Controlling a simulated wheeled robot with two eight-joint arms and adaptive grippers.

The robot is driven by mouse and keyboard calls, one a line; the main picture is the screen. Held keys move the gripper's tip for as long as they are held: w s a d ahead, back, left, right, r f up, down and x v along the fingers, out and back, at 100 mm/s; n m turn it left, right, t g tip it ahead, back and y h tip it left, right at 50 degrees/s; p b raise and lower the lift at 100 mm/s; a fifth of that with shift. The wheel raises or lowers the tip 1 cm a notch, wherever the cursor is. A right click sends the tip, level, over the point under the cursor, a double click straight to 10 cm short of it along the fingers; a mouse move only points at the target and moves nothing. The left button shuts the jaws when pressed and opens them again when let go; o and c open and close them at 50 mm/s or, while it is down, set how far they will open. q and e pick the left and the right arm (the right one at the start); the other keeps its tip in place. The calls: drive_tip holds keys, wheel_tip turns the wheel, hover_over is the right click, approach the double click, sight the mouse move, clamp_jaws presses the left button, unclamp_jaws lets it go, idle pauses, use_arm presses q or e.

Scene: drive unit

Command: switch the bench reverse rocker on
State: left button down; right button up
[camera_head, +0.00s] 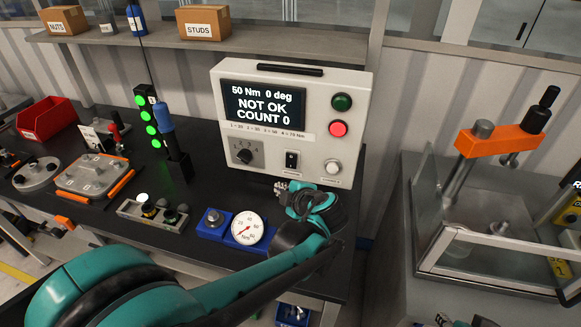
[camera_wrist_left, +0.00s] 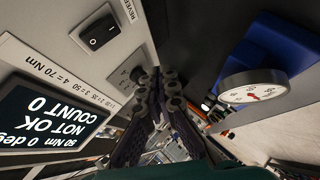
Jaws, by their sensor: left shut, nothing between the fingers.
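The bench control box (camera_head: 290,110) is light grey, with a screen reading NOT OK, COUNT 0. Its black reverse rocker (camera_head: 292,160) sits low on the front panel, between the dial and a white button. In the left wrist view the rocker (camera_wrist_left: 101,33) is at the upper left, beside a partly cut-off label. I cannot tell for sure which way it is tilted. My left gripper (camera_head: 281,188) is shut and empty, just below the rocker and apart from it. Its fingers (camera_wrist_left: 160,88) show together in the wrist view. A piece of my right gripper (camera_head: 444,319) shows at the bottom edge.
A blue-based gauge (camera_head: 246,228) stands close to my left gripper. A selector dial (camera_head: 243,152), a red button (camera_head: 338,129) and a white button (camera_head: 332,167) share the panel. A green-lit stack (camera_head: 152,122) stands left of the box. An orange-topped press (camera_head: 497,140) is at right.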

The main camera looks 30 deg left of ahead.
sight(291, 161)
use_arm(q)
drive_tip(key=w+a+f+b, duration=0.1)
drive_tip(key=w+a+b, duration=0.1)
drive_tip(key=w, duration=0.6)
drive_tip(key=shift+f, duration=0.2)
drive_tip(key=shift+w+b, duration=0.25)
drive_tip(key=shift+b, duration=0.05)
idle(1.0)
drive_tip(key=shift+w, duration=0.25)
drive_tip(key=shift+w+a+f, duration=0.1)
drive_tip(key=shift+w+a, duration=0.05)
drive_tip(key=shift+w, duration=0.2)
idle(0.7)
drive_tip(key=shift+s, duration=0.1)
drive_tip(key=shift+s+d, duration=0.2)
drive_tip(key=shift+s, duration=0.5)
